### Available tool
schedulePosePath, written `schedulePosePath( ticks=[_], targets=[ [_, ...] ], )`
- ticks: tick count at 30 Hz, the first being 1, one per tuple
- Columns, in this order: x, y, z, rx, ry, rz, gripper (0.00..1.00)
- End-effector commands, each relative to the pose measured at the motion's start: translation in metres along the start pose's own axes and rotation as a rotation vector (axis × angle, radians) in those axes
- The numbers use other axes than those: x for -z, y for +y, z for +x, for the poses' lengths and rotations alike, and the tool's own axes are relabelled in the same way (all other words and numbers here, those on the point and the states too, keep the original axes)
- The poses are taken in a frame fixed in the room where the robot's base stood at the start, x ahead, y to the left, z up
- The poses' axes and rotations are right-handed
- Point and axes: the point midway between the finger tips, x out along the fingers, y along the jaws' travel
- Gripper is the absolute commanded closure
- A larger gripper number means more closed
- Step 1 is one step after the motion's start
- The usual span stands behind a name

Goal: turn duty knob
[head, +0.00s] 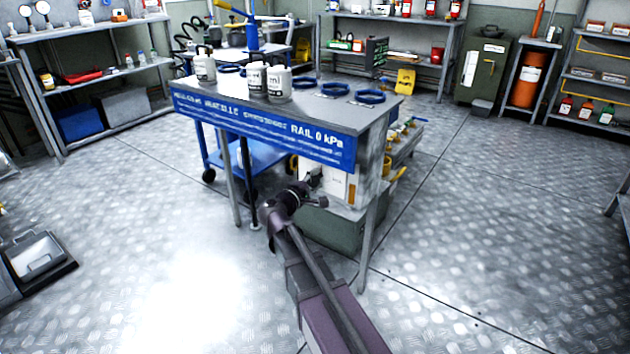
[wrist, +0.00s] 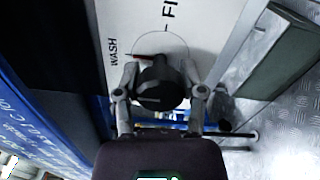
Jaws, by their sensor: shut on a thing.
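The duty knob (wrist: 158,90) is a round black knob on a white panel (wrist: 125,18) in the wrist view. A red mark (wrist: 143,57) shows at its upper left, on the side of the printed word WASH. Another label starting with FI is at the top, partly cut off. My gripper (wrist: 160,84) has one finger on each side of the knob and is shut on it. In the head view my gripper (head: 312,187) is at the white panel box (head: 335,187) under the bench. The knob cannot be made out there.
The bench (head: 335,98) above carries white canisters (head: 205,68) and blue rings (head: 368,97), with a blue lettered front board (head: 262,131). A green case (head: 330,225) sits below. Open metal floor (head: 500,220) lies to the right.

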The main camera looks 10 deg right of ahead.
Motion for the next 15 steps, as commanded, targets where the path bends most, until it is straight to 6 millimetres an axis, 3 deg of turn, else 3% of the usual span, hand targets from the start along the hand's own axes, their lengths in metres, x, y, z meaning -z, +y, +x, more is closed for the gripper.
schedulePosePath(
  ticks=[3, 4, 7, 15],
  targets=[
    [-0.0001, 0.0006, 0.0017, -0.002, -0.002, -0.002, 0.96],
    [-0.0001, 0.0006, 0.0016, -0.002, -0.002, -0.002, 0.42],
    [-0.0001, 0.0005, 0.0013, -0.001, -0.002, -0.001, 0.13],
    [-0.0001, 0.0002, 0.0004, -0.001, -0.001, 0.000, 0.13]
  ],
)
